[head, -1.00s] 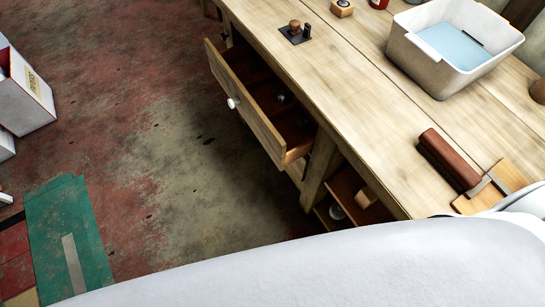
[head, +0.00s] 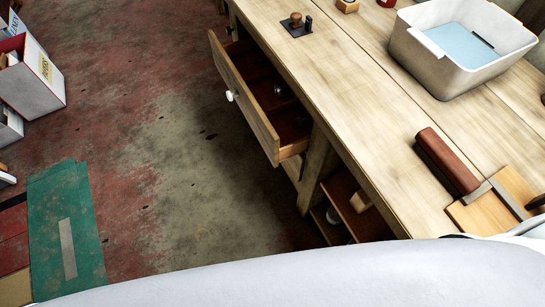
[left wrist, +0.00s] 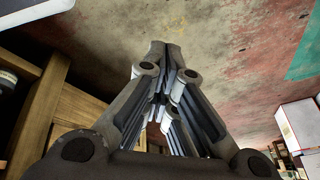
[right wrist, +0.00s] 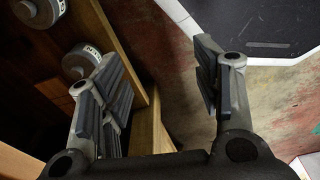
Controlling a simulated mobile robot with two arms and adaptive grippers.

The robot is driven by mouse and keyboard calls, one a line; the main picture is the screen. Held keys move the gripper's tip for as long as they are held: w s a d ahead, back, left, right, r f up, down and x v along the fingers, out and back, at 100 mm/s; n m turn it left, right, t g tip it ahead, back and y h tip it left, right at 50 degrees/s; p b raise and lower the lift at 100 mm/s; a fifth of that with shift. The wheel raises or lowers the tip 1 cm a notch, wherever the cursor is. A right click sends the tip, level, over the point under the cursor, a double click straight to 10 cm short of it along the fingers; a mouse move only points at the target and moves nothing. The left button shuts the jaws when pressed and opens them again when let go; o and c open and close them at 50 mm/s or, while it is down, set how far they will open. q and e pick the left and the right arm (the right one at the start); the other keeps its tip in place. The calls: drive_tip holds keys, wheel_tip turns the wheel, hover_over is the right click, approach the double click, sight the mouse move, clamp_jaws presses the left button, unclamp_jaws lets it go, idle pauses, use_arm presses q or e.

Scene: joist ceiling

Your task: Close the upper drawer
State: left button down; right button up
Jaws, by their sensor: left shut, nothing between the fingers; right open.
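The upper drawer (head: 245,101) stands pulled out from the workbench in the head view, its wooden front away from the bench. Its white knob (head: 231,96) is on the outer face. A few small dark objects lie inside. Neither gripper shows in the head view. In the left wrist view my left gripper (left wrist: 171,46) is shut and empty, with floor beyond its tips. In the right wrist view my right gripper (right wrist: 156,57) is open, near a wooden panel (right wrist: 119,40) on its left side; I cannot tell whether that panel is the drawer.
The workbench top (head: 340,95) carries a white tub (head: 440,70), a brown-handled tool (head: 447,162) and small wooden pieces. An open compartment (head: 350,215) lies below. Round grey cans (right wrist: 81,62) show in the right wrist view. The floor before the drawer is clear; a white box (head: 32,80) stands far left.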

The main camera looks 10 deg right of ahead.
use_arm(q)
drive_tip(key=w+r+m+t+h+b, duration=0.15)
drive_tip(key=w+b, duration=0.25)
drive_tip(key=w, duration=0.5)
drive_tip(key=w+d+r+m+t+h+b, duration=0.1)
drive_tip(key=w+r+m+t+b, duration=0.2)
drive_tip(key=w, duration=0.6)
drive_tip(key=w+r+m+t+h+b, duration=0.1)
drive_tip(key=w+r+m+t+b, duration=0.2)
drive_tip(key=w, duration=0.6)
drive_tip(key=w+d+r+m+t+h+b, duration=0.2)
drive_tip(key=w+d+r+m+h+b, duration=0.35)
drive_tip(key=w+r+b, duration=0.3)
use_arm(e)
drive_tip(key=w+a+t, duration=0.1)
drive_tip(key=w+a, duration=0.2)
drive_tip(key=w, duration=1.1)
use_arm(q)
drive_tip(key=m+g+h+b, duration=0.85)
drive_tip(key=m+b, duration=0.35)
drive_tip(key=m, duration=0.3)
approach(273, 149)
drive_tip(key=shift+b+x, duration=0.6)
drive_tip(key=shift+x, duration=3.1)
use_arm(e)
drive_tip(key=w+r+t, duration=0.3)
drive_tip(key=r, duration=0.6)
drive_tip(key=shift+w+a, duration=0.15)
